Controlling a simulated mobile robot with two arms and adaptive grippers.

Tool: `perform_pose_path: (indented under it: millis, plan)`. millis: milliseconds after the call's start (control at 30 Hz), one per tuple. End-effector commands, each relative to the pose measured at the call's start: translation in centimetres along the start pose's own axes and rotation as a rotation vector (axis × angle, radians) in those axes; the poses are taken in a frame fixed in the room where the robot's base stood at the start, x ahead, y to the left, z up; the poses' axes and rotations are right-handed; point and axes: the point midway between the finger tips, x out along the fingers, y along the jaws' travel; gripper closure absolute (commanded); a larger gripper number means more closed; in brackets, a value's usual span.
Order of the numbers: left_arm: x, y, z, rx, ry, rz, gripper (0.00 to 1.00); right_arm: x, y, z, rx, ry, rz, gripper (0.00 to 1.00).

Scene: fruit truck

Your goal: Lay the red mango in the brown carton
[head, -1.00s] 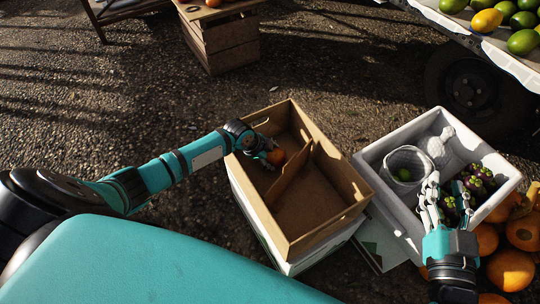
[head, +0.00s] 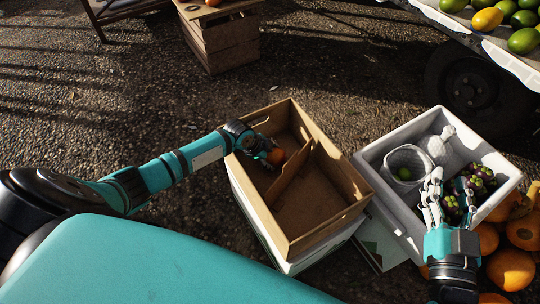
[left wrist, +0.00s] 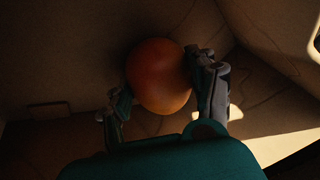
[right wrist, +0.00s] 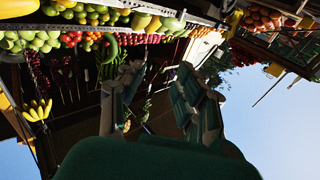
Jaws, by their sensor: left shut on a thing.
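The red mango (head: 276,157) looks orange-red and round. It is inside the far left part of the brown carton (head: 310,212), left of the carton's cardboard divider (head: 290,172). My left gripper (head: 268,154) reaches in over the carton's left wall and is shut on the mango. In the left wrist view the mango (left wrist: 160,76) sits between the fingers, close to the cardboard; I cannot tell whether it touches the carton's floor. My right gripper (head: 437,194) is above the grey crate, and its fingers stand apart and empty in the right wrist view (right wrist: 155,95).
The grey crate (head: 396,212) right of the carton holds dark purple fruit (head: 482,176), a white net basket (head: 407,160) with a green fruit, and a white bottle-like thing (head: 437,146). Orange pumpkins (head: 511,269) lie at the lower right. The carton's near compartment is empty.

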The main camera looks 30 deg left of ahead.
Motion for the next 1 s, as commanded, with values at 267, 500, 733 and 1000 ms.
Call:
perform_pose_path:
  millis: [267,500,733,1000]
  plan:
    - [0.1,0.0,0.0,0.0,0.001,-0.001,0.58,0.1,0.0,-0.3,0.0,0.02,-0.001,0.67]
    - [0.2,0.0,0.0,0.0,0.001,-0.001,0.58,0.1,-0.1,-0.7,0.001,0.038,-0.002,0.67]
    - [0.3,0.1,0.1,0.0,0.001,-0.001,0.58,0.1,-0.1,-0.9,0.001,0.052,-0.003,0.67]
    - [0.4,0.1,0.1,0.0,0.001,-0.001,0.58,0.1,-0.2,-1.3,0.002,0.072,-0.003,0.67]
